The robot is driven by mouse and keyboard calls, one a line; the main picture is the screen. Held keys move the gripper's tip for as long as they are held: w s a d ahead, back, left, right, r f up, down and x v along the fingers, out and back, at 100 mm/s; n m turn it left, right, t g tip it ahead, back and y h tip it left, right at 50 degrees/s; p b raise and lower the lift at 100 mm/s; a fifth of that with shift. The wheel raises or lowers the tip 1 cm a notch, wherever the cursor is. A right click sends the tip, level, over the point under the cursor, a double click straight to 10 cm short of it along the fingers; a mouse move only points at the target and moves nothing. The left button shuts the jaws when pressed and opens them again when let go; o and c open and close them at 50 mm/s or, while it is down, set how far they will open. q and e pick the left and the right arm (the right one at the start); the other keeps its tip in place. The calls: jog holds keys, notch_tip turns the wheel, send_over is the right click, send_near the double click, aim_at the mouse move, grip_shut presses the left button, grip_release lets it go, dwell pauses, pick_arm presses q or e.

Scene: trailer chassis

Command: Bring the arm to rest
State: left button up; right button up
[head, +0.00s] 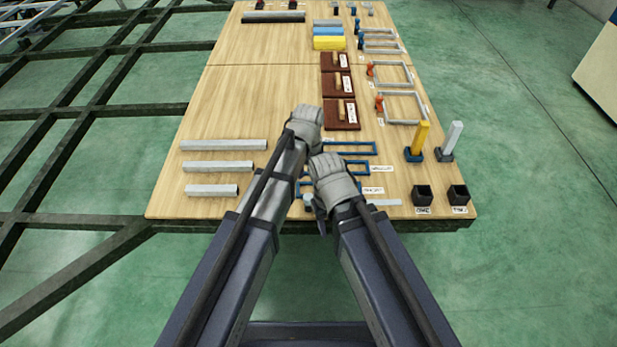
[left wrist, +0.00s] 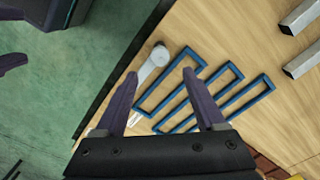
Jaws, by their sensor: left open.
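My left arm comes in from the left in the head view and ends in a pale grey wrist part above the table's near middle. The left wrist view shows my left gripper (left wrist: 159,73) with its two purple fingers spread apart and nothing held between them. Beyond its fingers lie blue rectangular frames (left wrist: 225,85) and a pale round-headed piece (left wrist: 154,60) on the wood. My right arm stands close beside the left one in the head view, its pale wrist part above the blue frames. Its jaws cannot be made out.
The wooden table (head: 260,100) has bare wood at left. Three grey bars (head: 222,145) lie at its left front, brown blocks (head: 341,114) at centre. Upright yellow (head: 420,138) and white posts (head: 453,138) and black boxes (head: 423,196) stand at right. A dark metal frame (head: 85,110) lies left.

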dwell(0.3)
pick_arm(q)
jog(key=s+a+n, duration=0.4)
jog(key=s+a, duration=0.1)
jog(key=a, duration=0.3)
jog(key=s+a+n, duration=0.5)
jog(key=a, duration=0.4)
jog(key=s+d+m+y, duration=0.1)
jog(key=s+d+m, duration=0.4)
jog(key=d, duration=0.6)
notch_tip(320, 180, up, 30)
jog(key=s+n+p, duration=0.1)
jog(key=p, duration=2.9)
jog(key=shift+s, duration=0.15)
